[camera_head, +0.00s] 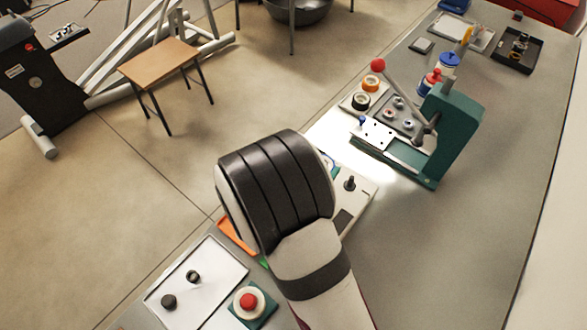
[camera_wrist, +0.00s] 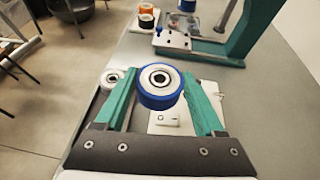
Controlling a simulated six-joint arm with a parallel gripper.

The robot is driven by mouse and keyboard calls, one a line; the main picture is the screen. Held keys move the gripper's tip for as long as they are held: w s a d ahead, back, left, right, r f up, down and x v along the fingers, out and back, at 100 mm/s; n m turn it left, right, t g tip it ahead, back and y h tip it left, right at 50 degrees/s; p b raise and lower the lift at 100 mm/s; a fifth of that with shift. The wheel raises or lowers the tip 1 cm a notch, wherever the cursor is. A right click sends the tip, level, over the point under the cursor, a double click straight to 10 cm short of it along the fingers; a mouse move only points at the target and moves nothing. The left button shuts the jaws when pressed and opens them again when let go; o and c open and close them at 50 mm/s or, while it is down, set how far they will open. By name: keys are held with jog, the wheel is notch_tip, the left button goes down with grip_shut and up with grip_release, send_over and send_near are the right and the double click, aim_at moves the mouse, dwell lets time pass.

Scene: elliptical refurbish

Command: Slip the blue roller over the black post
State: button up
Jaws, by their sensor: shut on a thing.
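The blue roller (camera_wrist: 146,98) has a blue rim and a pale hub with a dark centre hole. My gripper (camera_wrist: 160,88) has green fingers, and they are shut on the roller's sides, its hub face towards the wrist camera. The black post (camera_head: 349,184) stands upright on a pale plate (camera_head: 362,200), just right of my arm in the head view. In the wrist view I cannot make out the post; the roller covers part of the plate (camera_wrist: 205,99) beyond. My arm hides most of the gripper in the head view. The roller's height over the plate is unclear.
A green press (camera_head: 452,135) with a red-knobbed lever stands beyond the plate. A pale ringed part (camera_wrist: 112,77) lies by the left finger. A white tray (camera_head: 215,262) with dark knobs and a red button (camera_head: 248,301) are at the front left. The bench's right side is clear.

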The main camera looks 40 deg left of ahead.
aim_at(350, 180)
jog(key=w+d+m+h, duration=0.1)
jog(key=d, duration=0.1)
jog(key=w+d+f+m+h, duration=0.1)
jog(key=d+m+h, duration=0.1)
jog(key=w+d+f+m+h, duration=0.1)
jog(key=w+h, duration=0.1)
jog(key=shift+d+m+g, duration=0.3)
jog(key=shift+d, duration=0.1)
jog(key=shift+f, duration=0.85)
jog(key=shift+f, duration=0.6)
dwell(0.3)
jog(key=o, duration=1.2)
jog(key=shift+v, duration=5.5)
jog(key=shift+a, duration=0.15)
